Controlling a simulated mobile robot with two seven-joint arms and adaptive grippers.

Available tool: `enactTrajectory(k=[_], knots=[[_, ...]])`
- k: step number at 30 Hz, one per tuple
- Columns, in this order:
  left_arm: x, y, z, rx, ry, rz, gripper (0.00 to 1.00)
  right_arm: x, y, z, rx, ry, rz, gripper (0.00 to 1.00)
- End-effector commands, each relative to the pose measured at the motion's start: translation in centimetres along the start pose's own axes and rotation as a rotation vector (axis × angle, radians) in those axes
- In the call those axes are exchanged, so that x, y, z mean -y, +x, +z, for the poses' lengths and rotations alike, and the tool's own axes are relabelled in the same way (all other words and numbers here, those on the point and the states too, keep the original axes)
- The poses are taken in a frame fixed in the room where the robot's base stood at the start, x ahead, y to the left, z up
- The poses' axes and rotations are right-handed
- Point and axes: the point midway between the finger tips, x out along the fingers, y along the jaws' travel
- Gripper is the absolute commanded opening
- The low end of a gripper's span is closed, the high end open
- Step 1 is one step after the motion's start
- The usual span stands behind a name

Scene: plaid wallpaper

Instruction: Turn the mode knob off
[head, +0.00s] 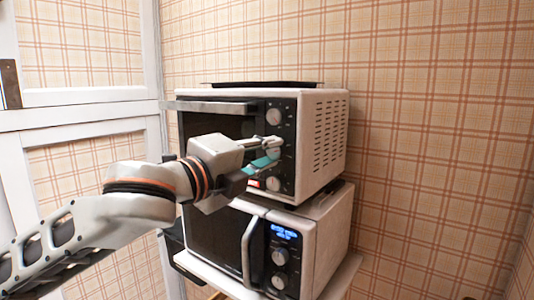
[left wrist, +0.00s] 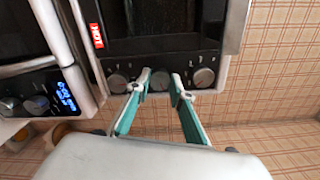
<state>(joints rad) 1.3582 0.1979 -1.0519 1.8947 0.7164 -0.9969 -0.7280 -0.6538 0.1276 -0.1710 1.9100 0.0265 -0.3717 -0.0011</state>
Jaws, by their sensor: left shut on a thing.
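The toaster oven (head: 318,140) has a dark control panel with three round knobs in a column. My left gripper (head: 273,149) is at the middle knob, its fingers on either side of it. In the left wrist view the middle knob (left wrist: 160,81) sits between the teal-lined fingertips, which are shut on it. The upper knob (head: 274,116) and lower knob (head: 273,184) are free. They show in the left wrist view at the right and left of the middle one. The knob labels are too small to read, so I cannot tell which is named mode. My right gripper is not in view.
A microwave (head: 325,235) with a blue display stands under the oven. A dark tray (head: 262,84) lies on top of the oven. A red label (left wrist: 97,36) reading HOT is by the oven door. A plaid wall (head: 430,130) is behind, with open room to the right.

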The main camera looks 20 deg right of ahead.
Motion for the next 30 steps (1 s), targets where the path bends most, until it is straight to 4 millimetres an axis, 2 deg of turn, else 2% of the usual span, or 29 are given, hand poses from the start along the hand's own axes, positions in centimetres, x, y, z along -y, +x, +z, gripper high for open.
enactTrajectory(k=[30], knots=[[-0.12,0.0,-0.03,0.001,-0.956,-0.002,0.0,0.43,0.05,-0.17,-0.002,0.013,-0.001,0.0]])
